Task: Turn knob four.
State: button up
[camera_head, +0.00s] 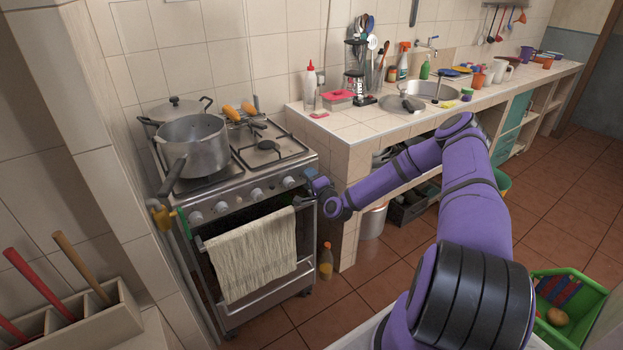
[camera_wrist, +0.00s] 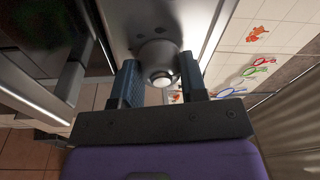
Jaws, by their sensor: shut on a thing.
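The stove's front panel (camera_head: 240,202) carries a row of several silver knobs, such as one at the left end (camera_head: 196,218) and one towards the right (camera_head: 288,182). My gripper (camera_head: 309,178) is at the right end of this panel. In the wrist view, my gripper (camera_wrist: 160,68) has its two dark fingers on either side of a round silver knob (camera_wrist: 161,76) and is shut on it. The head view hides this knob behind the gripper, so its turn angle cannot be told. No numbers show on the panel.
A pot (camera_head: 192,142) stands on the stove with its handle sticking out over the front. A cloth (camera_head: 253,255) hangs on the oven door below the knobs. The tiled counter (camera_head: 345,125) stands close to the right of the stove. A bottle (camera_head: 326,262) is near the oven's lower right.

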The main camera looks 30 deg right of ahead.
jog(key=m, duration=0.5)
jog(key=shift+g, duration=0.3)
dwell(0.4)
jog(key=o, duration=0.9)
jog(key=s, duration=0.7)
jog(key=s+a, duration=0.1)
jog(key=s, duration=0.2)
jog(key=shift+s+f, duration=0.25)
jog(key=shift+s, duration=0.15)
